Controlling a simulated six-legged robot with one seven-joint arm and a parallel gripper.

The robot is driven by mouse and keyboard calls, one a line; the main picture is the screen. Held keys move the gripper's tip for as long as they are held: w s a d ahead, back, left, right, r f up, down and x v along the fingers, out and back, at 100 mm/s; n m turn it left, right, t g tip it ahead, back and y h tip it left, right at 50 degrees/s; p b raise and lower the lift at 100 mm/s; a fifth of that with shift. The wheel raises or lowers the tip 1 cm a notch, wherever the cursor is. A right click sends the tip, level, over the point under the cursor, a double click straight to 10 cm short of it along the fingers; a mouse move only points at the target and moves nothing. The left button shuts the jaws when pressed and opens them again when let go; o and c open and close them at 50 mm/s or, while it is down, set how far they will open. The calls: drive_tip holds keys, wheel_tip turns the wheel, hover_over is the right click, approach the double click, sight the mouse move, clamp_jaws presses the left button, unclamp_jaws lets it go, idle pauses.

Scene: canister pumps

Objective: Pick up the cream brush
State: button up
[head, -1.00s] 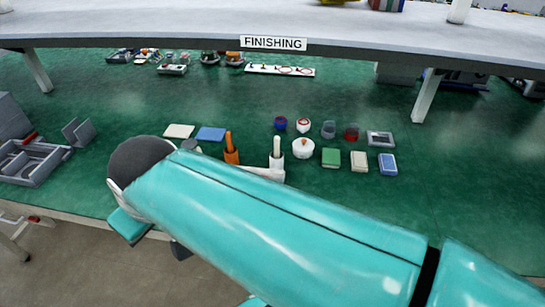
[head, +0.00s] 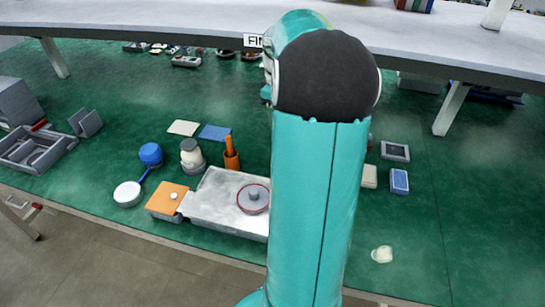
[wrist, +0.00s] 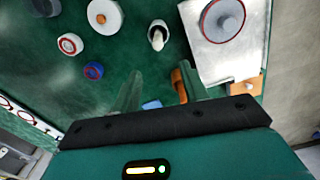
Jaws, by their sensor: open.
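The cream brush (wrist: 157,38) appears in the wrist view as a pale rounded handle standing up out of a pale holder, seen almost from above. My gripper (wrist: 160,82) is open and empty. Its two fingers point up the picture, with the brush beyond the tips and roughly between their lines, apart from both. An orange brush (wrist: 181,86) shows close beside the right finger; I cannot tell if they touch. It stands in its orange holder (head: 231,157) in the head view. There, my arm hides the cream brush and my gripper.
A grey tray (head: 222,222) with a red-ringed disc lies left of my arm. A pale lump (head: 382,254) lies at right. A raised shelf (head: 430,52) crosses the back.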

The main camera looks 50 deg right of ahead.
wheel_tip(320, 180, down, 8)
drive_tip(key=shift+s, duration=0.1)
drive_tip(key=f, duration=0.5)
drive_tip(key=shift+d+f, duration=0.2)
drive_tip(key=shift+f, duration=0.2)
clamp_jaws()
